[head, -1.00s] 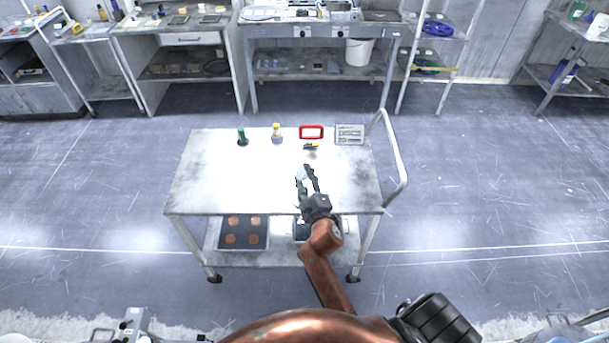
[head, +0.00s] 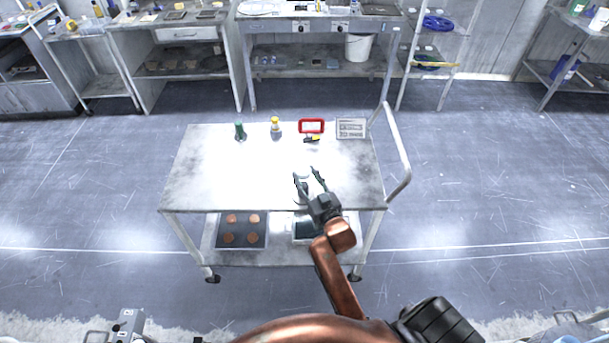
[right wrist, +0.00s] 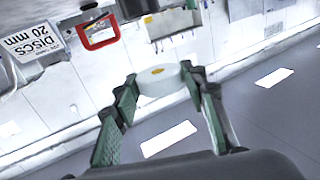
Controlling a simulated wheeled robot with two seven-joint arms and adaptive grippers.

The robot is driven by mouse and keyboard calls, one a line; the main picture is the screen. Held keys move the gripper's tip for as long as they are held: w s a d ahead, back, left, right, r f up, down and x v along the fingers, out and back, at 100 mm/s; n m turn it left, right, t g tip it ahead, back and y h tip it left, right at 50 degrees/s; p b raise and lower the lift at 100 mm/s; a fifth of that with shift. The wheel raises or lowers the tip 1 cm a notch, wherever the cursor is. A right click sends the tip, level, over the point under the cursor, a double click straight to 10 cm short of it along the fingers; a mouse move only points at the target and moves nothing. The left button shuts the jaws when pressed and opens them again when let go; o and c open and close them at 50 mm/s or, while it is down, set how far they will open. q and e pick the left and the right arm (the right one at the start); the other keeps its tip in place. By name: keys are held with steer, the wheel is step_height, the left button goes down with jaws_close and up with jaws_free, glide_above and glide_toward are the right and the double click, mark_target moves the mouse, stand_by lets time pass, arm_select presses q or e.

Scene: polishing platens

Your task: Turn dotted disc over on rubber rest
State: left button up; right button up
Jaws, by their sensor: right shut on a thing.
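A white disc (head: 302,176) is between the fingertips of my right gripper (head: 310,177), over the front right part of the cart top. In the right wrist view the disc (right wrist: 163,84) is thick and pale, with a yellow-orange dot on its visible face. The fingers of my right gripper (right wrist: 160,82) press on its two opposite sides. The other face is hidden. I cannot make out a rubber rest for certain. My left gripper is not in view.
The cart (head: 215,165) carries a green bottle (head: 240,131), a yellow-capped bottle (head: 275,126), a red frame (head: 311,126), a small yellow and black thing (head: 312,139) and a label card (head: 351,128) along its back.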

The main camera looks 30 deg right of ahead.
mark_target(305, 188)
steer(key=shift+f+b, duration=1.75)
steer(key=shift+f, duration=0.1)
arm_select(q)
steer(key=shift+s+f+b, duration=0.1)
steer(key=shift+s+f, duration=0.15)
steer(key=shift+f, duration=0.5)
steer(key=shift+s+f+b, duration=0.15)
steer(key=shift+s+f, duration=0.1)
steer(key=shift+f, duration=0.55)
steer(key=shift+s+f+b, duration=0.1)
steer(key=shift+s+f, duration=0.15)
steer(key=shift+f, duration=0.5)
arm_select(e)
steer(key=shift+f, duration=0.95)
steer(key=o, duration=1.2)
steer(key=s+a, duration=0.1)
steer(key=s, duration=1.1)
steer(key=shift+a, duration=0.4)
steer(key=shift+w, duration=0.1)
